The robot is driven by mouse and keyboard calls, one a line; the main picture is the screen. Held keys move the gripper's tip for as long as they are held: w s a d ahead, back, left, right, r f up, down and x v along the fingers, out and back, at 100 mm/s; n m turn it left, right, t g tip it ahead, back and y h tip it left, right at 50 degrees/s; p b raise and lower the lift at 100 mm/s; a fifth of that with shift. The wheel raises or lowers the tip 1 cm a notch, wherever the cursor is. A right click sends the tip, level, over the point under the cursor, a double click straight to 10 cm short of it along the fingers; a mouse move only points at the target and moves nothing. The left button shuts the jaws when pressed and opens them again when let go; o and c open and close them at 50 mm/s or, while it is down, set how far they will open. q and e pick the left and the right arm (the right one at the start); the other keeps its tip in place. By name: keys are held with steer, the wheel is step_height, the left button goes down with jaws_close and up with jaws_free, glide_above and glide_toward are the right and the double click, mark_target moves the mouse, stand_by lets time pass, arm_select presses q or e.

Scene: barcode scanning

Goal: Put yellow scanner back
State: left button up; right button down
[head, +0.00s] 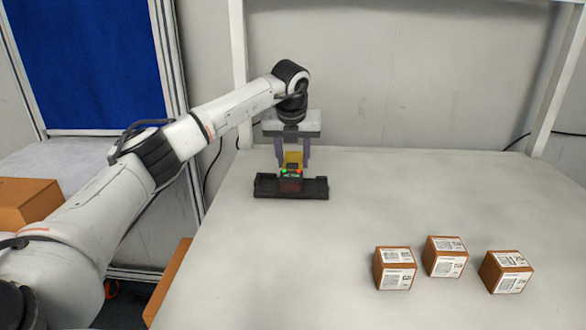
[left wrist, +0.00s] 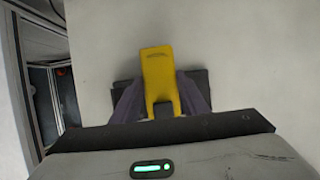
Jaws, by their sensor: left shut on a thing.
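The yellow scanner (head: 293,158) is between the two purple-grey fingers of my left gripper (head: 293,165) at the back left of the table. It also shows in the left wrist view (left wrist: 160,78), with its yellow body between the fingers (left wrist: 161,103). My left gripper is shut on it. The black holder (head: 315,188) stands on the table directly at the scanner's lower end. Small red and green lights show there. I cannot tell whether the scanner touches the holder or is just above it. My right gripper is not in view.
Three brown boxes with white barcode labels stand at the front right of the table: a left one (head: 395,268), a middle one (head: 444,256) and a right one (head: 506,271). The table (head: 400,190) is clear between them and the holder. A wall (head: 400,80) is behind.

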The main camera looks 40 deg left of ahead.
mark_target(293, 168)
arm_select(q)
steer(key=shift+f, duration=1.5)
steer(key=o, duration=0.9)
steer(key=shift+o, duration=0.2)
steer(key=shift+r, duration=0.1)
steer(key=v, duration=1.2)
